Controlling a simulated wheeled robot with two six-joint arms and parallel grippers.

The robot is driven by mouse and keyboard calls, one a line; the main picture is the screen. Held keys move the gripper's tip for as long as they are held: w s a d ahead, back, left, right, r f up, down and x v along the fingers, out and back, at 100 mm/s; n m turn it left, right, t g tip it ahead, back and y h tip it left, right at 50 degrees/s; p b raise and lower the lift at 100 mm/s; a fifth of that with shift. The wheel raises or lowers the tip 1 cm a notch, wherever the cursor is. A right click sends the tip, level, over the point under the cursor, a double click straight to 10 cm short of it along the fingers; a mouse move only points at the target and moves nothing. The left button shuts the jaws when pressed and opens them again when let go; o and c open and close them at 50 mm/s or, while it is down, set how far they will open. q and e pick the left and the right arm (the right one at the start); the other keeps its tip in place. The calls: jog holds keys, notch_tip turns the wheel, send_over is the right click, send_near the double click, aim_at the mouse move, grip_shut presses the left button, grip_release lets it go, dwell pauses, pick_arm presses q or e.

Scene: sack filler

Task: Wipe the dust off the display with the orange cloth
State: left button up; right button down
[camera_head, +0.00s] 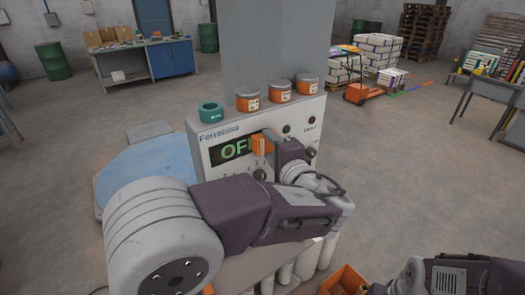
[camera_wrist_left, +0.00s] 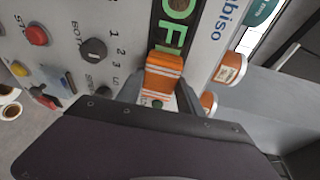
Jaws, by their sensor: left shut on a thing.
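The display (camera_head: 228,151) is a dark window with green letters on the front of a grey control panel. In the left wrist view the display (camera_wrist_left: 172,14) runs up and down, with the letters turned sideways. My left gripper (camera_wrist_left: 160,96) is shut on the orange cloth (camera_wrist_left: 165,68), which sticks out beyond the fingertips. The cloth (camera_head: 262,143) lies over the right part of the display and hides its last letters; I cannot tell whether it touches the surface. No dust can be made out. Part of my right arm shows at the lower right, its fingertips out of view.
Knobs (camera_wrist_left: 93,50) and a red button (camera_wrist_left: 37,35) sit beside the display. An orange crate (camera_head: 343,280) is below right.

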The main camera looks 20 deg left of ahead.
pick_arm(q)
jog(key=w+d, duration=0.2)
jog(key=shift+w, duration=0.4)
jog(key=s+d, duration=0.1)
jog(key=d, duration=0.1)
jog(key=s+d+b, duration=0.1)
jog(key=s+d, duration=0.1)
jog(key=shift+s+d+b, duration=0.3)
dwell(0.4)
